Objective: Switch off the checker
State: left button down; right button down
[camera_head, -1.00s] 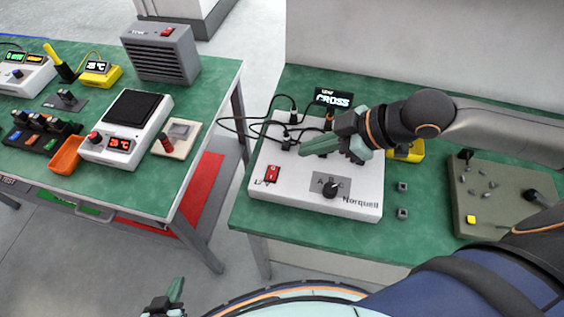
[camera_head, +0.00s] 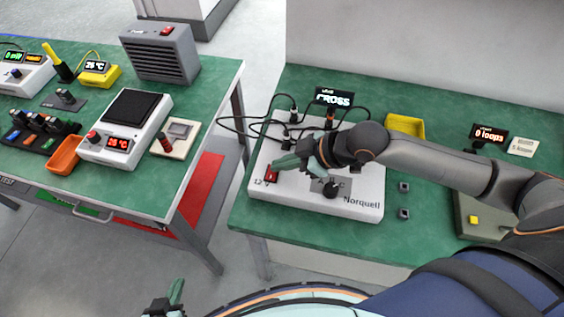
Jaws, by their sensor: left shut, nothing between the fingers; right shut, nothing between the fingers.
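The checker is a white box (camera_head: 335,207) marked "Norquell" on the green bench to the right. It has a red rocker switch (camera_head: 270,173) at its left front and a black knob (camera_head: 331,187) at its front middle. A small dark display (camera_head: 334,98) behind it reads "CROSS", partly blurred. My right gripper (camera_head: 273,168) is shut and empty, with its fingertips at the red switch, partly covering it; I cannot tell whether they touch. My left gripper (camera_head: 176,290) is shut and empty, low at the bottom edge, away from the bench.
A yellow bin (camera_head: 404,126) stands behind my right arm. A grey-green panel (camera_head: 480,222) and an "0 loops" display (camera_head: 489,134) are at the right. The left bench (camera_head: 215,80) holds several instruments.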

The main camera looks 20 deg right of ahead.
dwell(0.3)
jog(key=shift+f+p, duration=0.1)
jog(key=shift+p, duration=0.35)
jog(key=shift+f, duration=0.15)
jog(key=shift+s+a+p, duration=0.4)
jog(key=shift+s+p, duration=0.15)
jog(key=shift+s, duration=0.05)
